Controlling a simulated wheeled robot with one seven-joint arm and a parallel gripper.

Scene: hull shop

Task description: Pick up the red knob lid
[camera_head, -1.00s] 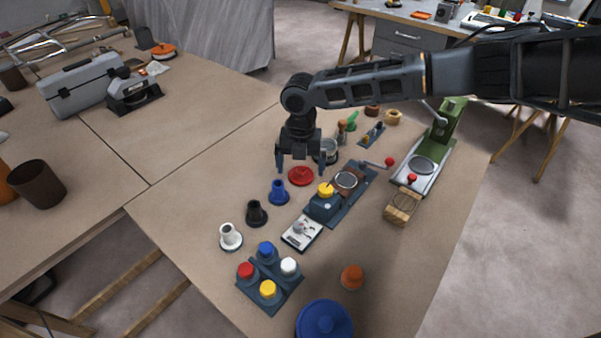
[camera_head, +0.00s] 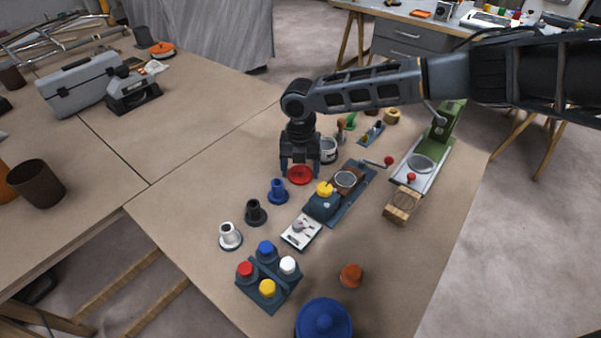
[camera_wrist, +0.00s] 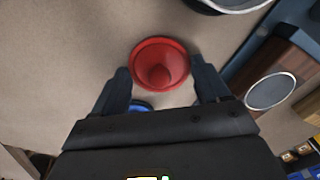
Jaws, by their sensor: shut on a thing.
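The red knob lid (camera_head: 300,175) is a round red disc with a knob in its middle. It is at or just above the table top; I cannot tell whether it touches. My gripper (camera_head: 300,172) points down over it, with its fingers closed on opposite sides of the rim. In the wrist view the lid (camera_wrist: 160,64) sits between the two fingertips (camera_wrist: 159,72), knob toward the camera.
A dark fixture with a yellow knob (camera_head: 325,189) lies to the right.

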